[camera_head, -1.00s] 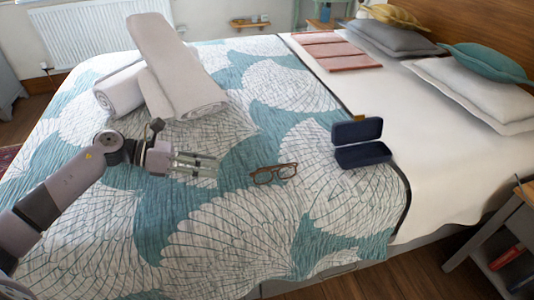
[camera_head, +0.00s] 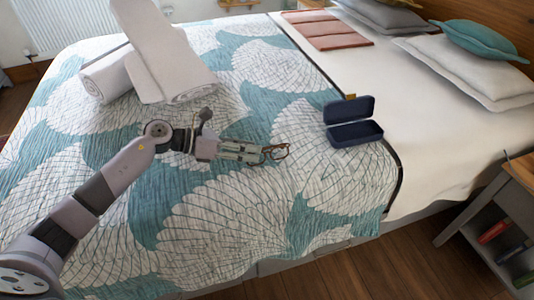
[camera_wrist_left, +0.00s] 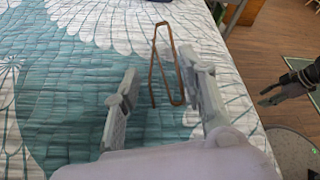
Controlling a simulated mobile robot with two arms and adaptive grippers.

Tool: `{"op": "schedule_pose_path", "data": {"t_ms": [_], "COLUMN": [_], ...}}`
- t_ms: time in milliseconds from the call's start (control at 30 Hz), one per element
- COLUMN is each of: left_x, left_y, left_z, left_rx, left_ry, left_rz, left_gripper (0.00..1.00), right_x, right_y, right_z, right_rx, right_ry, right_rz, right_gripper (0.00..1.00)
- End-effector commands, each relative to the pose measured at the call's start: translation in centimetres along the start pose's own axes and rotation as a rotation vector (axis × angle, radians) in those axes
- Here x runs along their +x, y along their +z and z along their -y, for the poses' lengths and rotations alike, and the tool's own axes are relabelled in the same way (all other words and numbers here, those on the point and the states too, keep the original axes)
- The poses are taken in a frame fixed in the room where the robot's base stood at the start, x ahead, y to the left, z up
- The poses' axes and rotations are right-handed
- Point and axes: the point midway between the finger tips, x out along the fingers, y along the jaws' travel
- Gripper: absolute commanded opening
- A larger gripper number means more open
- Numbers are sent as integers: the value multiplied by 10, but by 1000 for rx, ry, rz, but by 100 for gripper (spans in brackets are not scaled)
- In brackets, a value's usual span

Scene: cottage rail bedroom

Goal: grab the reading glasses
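The brown-framed reading glasses (camera_head: 280,151) are on the patterned bed cover, at the tips of my left gripper (camera_head: 260,153). In the left wrist view the glasses (camera_wrist_left: 153,75) show as a thin brown outline ahead of and between the two spread fingers of my left gripper (camera_wrist_left: 167,78), closer to the right finger. A gap shows on the left finger's side. I cannot tell whether the right finger touches the frame. My right gripper (camera_wrist_left: 283,88) shows small at the right edge of the left wrist view, away from the bed; its opening is unclear.
An open dark blue glasses case (camera_head: 355,133) sits on the bed to the right of the glasses. Rolled white towels (camera_head: 160,60) lie behind my left arm. A folded pink cloth (camera_head: 328,30) and pillows (camera_head: 470,75) are farther back. The bed cover in front is clear.

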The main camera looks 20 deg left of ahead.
Motion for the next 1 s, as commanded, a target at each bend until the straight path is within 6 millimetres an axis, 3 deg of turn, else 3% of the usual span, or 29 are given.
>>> {"op": "schedule_pose_path", "data": {"t_ms": [200, 333, 567, 900, 1000], "left_x": [34, 44, 45, 45, 45], "left_y": [8, 8, 7, 7, 7], "left_z": [2, 2, 2, 2, 2], "left_rx": [-1, 0, 1, 1, 1], "left_ry": [-3, -2, -1, -1, -1], "left_rz": [3, 2, 1, 1, 1], "left_gripper": [38, 38, 38, 16, 15], "right_x": [7, 8, 6, 5, 5], "right_y": [6, 8, 4, 2, 2], "right_z": [1, 1, 1, 0, 0], "right_rx": [0, 0, 0, 0, 0], "right_ry": [-2, -2, -1, -1, -1], "right_rz": [12, 16, 8, 5, 5], "right_gripper": [40, 40, 40, 40, 40]}}
